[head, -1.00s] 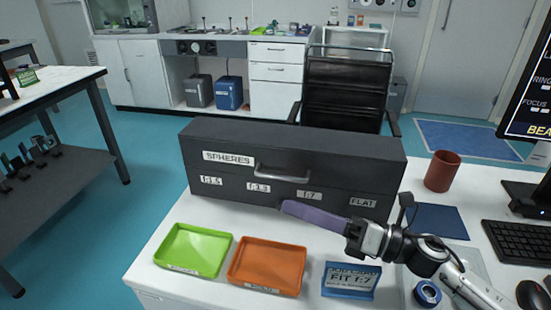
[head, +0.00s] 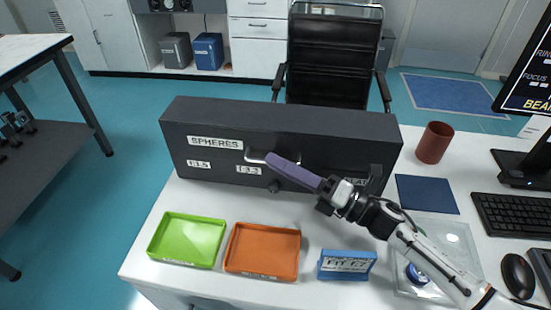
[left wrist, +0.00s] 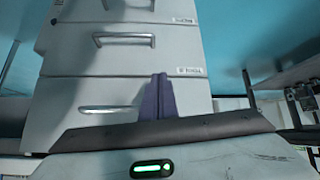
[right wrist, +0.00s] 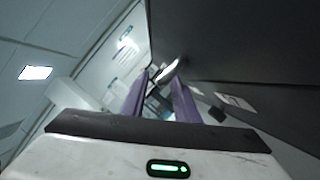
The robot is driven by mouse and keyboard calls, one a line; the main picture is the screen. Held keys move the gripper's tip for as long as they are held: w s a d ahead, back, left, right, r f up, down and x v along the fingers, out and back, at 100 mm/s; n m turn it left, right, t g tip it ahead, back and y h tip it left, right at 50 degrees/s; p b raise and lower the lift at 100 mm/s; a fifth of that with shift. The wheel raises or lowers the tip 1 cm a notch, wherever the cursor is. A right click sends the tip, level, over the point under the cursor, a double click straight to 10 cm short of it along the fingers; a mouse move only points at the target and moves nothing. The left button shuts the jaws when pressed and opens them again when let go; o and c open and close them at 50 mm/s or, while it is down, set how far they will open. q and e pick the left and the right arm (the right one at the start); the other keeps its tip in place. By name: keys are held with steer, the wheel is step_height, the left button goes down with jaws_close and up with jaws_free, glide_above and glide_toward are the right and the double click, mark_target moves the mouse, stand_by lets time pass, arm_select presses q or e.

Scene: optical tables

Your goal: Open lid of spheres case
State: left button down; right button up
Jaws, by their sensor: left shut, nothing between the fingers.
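The spheres case (head: 285,118) is a long dark box on the white table, labelled SPHERES, with its lid down. A metal handle (head: 256,158) sits on its front. My right gripper (head: 271,159) has its purple fingertips at that handle. In the right wrist view its fingers (right wrist: 160,75) stand apart, with the handle (right wrist: 169,70) showing near the tips; I cannot tell whether they touch it. The fingers hide part of the handle and some front labels. My left gripper shows only in the left wrist view, with its purple fingers (left wrist: 160,95) together and empty, in front of white drawers.
A green tray (head: 188,240), an orange tray (head: 262,251) and a blue sign block (head: 346,265) lie in front of the case. A red-brown cup (head: 434,143), a dark blue mat (head: 427,194) and a keyboard (head: 513,215) are to the right. A black chair (head: 335,60) stands behind.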

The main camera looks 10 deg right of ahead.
steer(key=shift+x, duration=0.75)
jaws_close()
steer(key=shift+r, duration=0.15)
